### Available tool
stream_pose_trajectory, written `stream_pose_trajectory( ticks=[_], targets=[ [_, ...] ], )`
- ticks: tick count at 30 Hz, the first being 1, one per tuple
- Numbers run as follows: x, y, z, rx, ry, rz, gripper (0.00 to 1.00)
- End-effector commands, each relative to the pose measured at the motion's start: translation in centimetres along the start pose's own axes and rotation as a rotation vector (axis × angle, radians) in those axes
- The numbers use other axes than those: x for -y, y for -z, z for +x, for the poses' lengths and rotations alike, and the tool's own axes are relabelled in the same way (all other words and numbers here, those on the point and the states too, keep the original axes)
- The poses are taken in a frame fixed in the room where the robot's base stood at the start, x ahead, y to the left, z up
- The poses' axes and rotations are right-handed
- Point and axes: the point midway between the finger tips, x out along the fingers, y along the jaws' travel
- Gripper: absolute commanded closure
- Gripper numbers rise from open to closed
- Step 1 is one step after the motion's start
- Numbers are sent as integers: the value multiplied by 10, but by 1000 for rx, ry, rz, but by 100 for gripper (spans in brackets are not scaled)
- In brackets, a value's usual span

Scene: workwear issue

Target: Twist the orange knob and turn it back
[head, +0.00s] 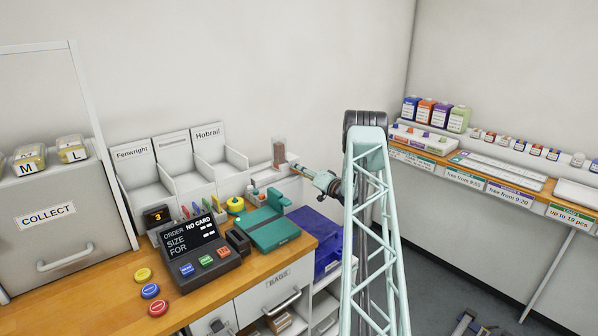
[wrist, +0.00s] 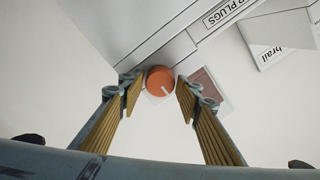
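The orange knob (wrist: 159,81) is round and has a white mark pointing to the lower right. It sits on a white ear plugs dispenser (wrist: 176,50) in the wrist view. My gripper (wrist: 160,86) is open, with one fingertip on each side of the knob. A thin gap seems to show at each side; I cannot tell how deep the tips reach. In the head view my gripper (head: 300,170) is at the dispenser's clear tube (head: 279,153) with brownish contents. The knob is too small or hidden to make out there.
White bins (head: 212,158) stand left of the dispenser. A teal device (head: 268,228) and an order terminal (head: 195,248) are on the wooden counter in front. A blue crate (head: 318,235) sits below right. A shelf with bottles (head: 432,113) runs along the right wall.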

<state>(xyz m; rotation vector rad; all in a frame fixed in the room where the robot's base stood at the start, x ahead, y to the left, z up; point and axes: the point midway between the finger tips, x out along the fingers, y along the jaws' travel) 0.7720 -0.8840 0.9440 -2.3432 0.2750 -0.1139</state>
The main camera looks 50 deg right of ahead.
Motion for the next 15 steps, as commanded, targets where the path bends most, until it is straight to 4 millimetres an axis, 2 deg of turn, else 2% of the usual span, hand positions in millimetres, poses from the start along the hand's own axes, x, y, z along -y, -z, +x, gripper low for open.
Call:
stream_pose_trajectory(
  ticks=[11,15],
  targets=[
    [0,0,3,0,0,0,68],
    [0,0,3,0,0,0,80]
  ],
)
